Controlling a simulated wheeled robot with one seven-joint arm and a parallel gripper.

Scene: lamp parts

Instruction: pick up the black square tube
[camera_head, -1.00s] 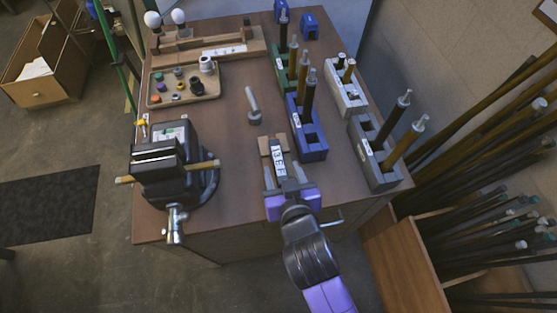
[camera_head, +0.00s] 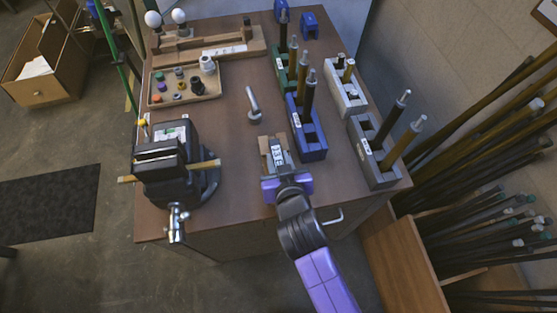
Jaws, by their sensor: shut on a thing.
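My gripper (camera_head: 273,146) is low in the picture, over the near part of the brown workbench, between the vise and the blue holder. Other dark rods stand upright in the blue holder (camera_head: 312,145) and the grey holder (camera_head: 380,165), to the right of my gripper.
A black vise (camera_head: 165,165) clamping a yellowish bar stands left. A grey bolt-like part (camera_head: 253,102) lies just beyond my gripper. A small-parts tray (camera_head: 183,88), a wooden rack (camera_head: 205,48), a white holder (camera_head: 345,92) and a green holder stand further back.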

